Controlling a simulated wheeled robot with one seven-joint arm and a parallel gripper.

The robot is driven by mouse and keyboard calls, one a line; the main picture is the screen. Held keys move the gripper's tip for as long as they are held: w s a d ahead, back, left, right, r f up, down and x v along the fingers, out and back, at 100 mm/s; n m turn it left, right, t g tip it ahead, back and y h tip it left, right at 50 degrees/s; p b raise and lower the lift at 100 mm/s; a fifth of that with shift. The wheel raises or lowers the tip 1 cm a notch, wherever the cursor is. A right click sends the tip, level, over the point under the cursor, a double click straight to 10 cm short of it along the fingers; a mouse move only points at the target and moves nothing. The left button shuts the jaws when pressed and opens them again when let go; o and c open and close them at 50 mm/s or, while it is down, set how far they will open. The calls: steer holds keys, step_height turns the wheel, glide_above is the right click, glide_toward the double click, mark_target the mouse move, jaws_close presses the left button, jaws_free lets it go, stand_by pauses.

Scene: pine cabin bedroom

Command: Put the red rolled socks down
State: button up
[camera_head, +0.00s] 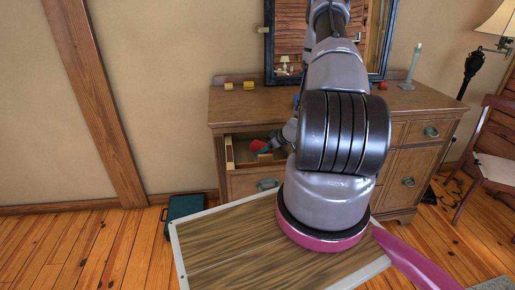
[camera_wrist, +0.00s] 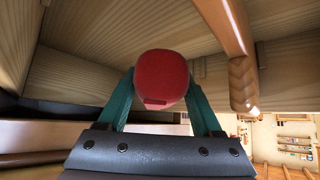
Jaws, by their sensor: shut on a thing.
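The red rolled socks (camera_wrist: 160,79) are held between the two teal fingers of my gripper (camera_wrist: 159,95) in the wrist view. My gripper is shut on them. In the head view the red socks (camera_head: 259,145) show at my gripper (camera_head: 266,148), over the open top-left drawer (camera_head: 229,152) of the wooden dresser (camera_head: 235,111). In the wrist view wooden drawer boards (camera_wrist: 75,74) surround the socks. I cannot tell whether the socks touch the drawer's bottom.
Small yellow blocks (camera_head: 249,86) and a candlestick (camera_head: 410,68) stand on the dresser top, with a mirror (camera_head: 269,40) behind. A dark teal box (camera_head: 184,211) is on the floor at left. A chair (camera_head: 490,150) and lamp (camera_head: 497,22) stand at right.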

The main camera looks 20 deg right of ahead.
steer(key=shift+s, duration=0.1)
steer(key=shift+f, duration=0.55)
steer(key=o, duration=1.5)
steer(key=shift+s+a+f, duration=0.1)
steer(key=shift+s, duration=0.05)
steer(key=w+r+v, duration=0.1)
steer(key=v, duration=1.2)
steer(key=w+d+r+m+h, duration=0.1)
steer(key=w+r+h, duration=0.1)
steer(key=r, duration=0.5)
steer(key=w+d+r+m+h, duration=0.1)
steer(key=w+d+r+h, duration=0.15)
steer(key=r, duration=0.35)
steer(key=s+a+r+m+h, duration=0.1)
steer(key=a+r, duration=0.1)
steer(key=r, duration=0.4)
steer(key=s+a+r+m+h, duration=0.1)
steer(key=s+a+r+m, duration=0.1)
steer(key=r, duration=0.5)
steer(key=s+a+r+m+y, duration=0.1)
steer(key=s+a+r, duration=0.4)
steer(key=s+a, duration=0.1)
steer(key=s+a+r+m+y, duration=0.2)
steer(key=s+a+r, duration=0.3)
steer(key=s+a, duration=0.2)
steer(key=s+a+r+m+y, duration=0.1)
steer(key=s+a+r, duration=0.5)
steer(key=s+a, duration=0.1)
steer(key=shift+m+g, duration=0.4)
